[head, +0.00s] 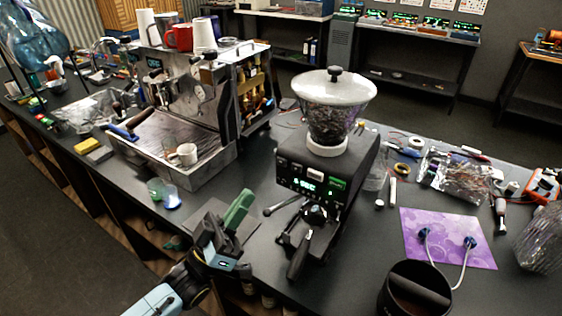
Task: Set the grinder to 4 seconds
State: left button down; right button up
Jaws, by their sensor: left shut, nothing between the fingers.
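The grinder (330,160) stands upright on the dark counter, with a clear hopper (332,118) of dark beans under a white lid. Its front panel (308,182) has lit green digits and small buttons; the digits are too small to read. A portafilter (303,243) with a black handle sits below the panel. My left gripper (240,207) is in front of the grinder, to the left of its panel and apart from it. Its green fingers are shut and hold nothing. My right gripper is not in view.
The espresso machine (185,110) stands at the left with cups on top and a white cup on its tray. A black knock bin (412,292) and a purple mat (450,238) lie to the right. Small glasses (165,192) stand left of my gripper. Tools clutter the right counter.

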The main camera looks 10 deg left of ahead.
aim_at(282, 162)
pick_arm(q)
jog(key=w+d+b, duration=0.3)
jog(key=w, duration=0.5)
jog(key=shift+b, duration=0.4)
jog(key=shift+w, duration=0.15)
dwell(1.6)
jog(key=shift+w+d, duration=0.1)
jog(key=shift+w, duration=0.2)
jog(key=shift+w+d+b, duration=0.15)
jog(key=shift+w+b, duration=0.2)
jog(key=shift+b, duration=0.15)
dwell(0.4)
jog(key=shift+s, duration=0.15)
jog(key=shift+s+a+p, duration=0.3)
jog(key=shift+s+p, duration=0.15)
jog(key=shift+s, duration=0.15)
